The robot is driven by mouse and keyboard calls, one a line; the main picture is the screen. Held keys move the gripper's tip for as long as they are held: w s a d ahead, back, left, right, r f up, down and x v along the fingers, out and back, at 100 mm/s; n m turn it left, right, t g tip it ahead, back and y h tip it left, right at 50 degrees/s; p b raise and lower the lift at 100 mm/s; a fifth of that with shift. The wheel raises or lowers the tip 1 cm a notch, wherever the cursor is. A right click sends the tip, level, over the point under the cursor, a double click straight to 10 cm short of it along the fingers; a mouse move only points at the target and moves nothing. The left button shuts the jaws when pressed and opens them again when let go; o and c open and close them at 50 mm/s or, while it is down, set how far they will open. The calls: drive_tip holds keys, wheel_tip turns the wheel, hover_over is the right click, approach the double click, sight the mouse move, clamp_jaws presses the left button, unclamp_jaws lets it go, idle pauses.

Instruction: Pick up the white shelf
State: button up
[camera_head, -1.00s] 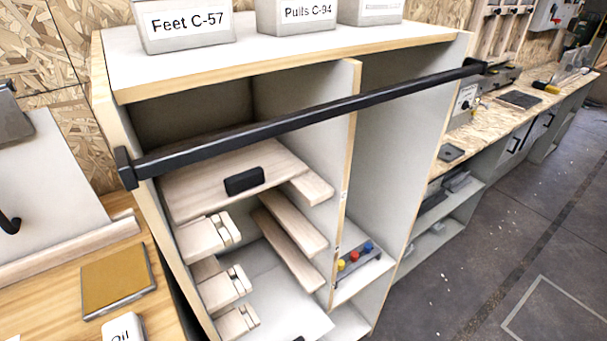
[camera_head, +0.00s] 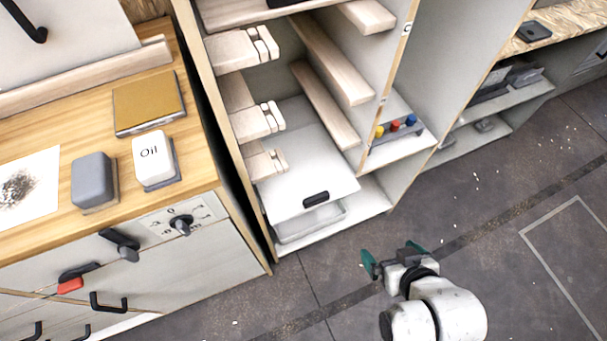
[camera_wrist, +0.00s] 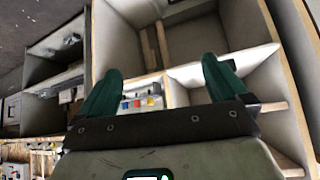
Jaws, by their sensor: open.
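The white shelf (camera_head: 298,172) is a flat white panel with a black handle on its front edge. It sits low in the cabinet, pulled partly forward over a pale tray-like bottom. My gripper (camera_head: 391,255) has green fingertips and is in front of the cabinet, to the right of the shelf and apart from it. In the wrist view my gripper (camera_wrist: 162,82) is open, with nothing between its fingers. I cannot tell for sure which pale surface there is the shelf.
Wooden slide rails and blocks (camera_head: 242,122) line the cabinet above the shelf. A rack with coloured knobs (camera_head: 395,127) stands in the neighbouring compartment.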

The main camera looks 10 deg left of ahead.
sight(317, 198)
drive_tip(key=w+a+n+t+y+b, duration=0.1)
drive_tip(key=w+a, duration=0.1)
drive_tip(key=a, duration=0.3)
drive_tip(key=w+a+f+n+t+y+b, duration=0.1)
drive_tip(key=w+a+y+b, duration=0.1)
drive_tip(key=a, duration=0.3)
drive_tip(key=w+a+f+t+y+b, duration=0.1)
drive_tip(key=w+a, duration=0.2)
drive_tip(key=a, duration=0.2)
drive_tip(key=shift+w+n+t+y, duration=0.25)
drive_tip(key=shift+n+t+y, duration=0.05)
drive_tip(key=shift+n+t, duration=0.1)
drive_tip(key=shift+b+x, duration=0.85)
drive_tip(key=shift+x, duration=2.2)
drive_tip(key=shift+d+f, duration=0.1)
drive_tip(key=shift+d, duration=0.1)
drive_tip(key=shift+c, duration=0.5)
drive_tip(key=shift+w, duration=0.1)
drive_tip(key=c, duration=1.2)
drive_tip(key=shift+o, duration=0.2)
drive_tip(key=shift+r, duration=0.25)
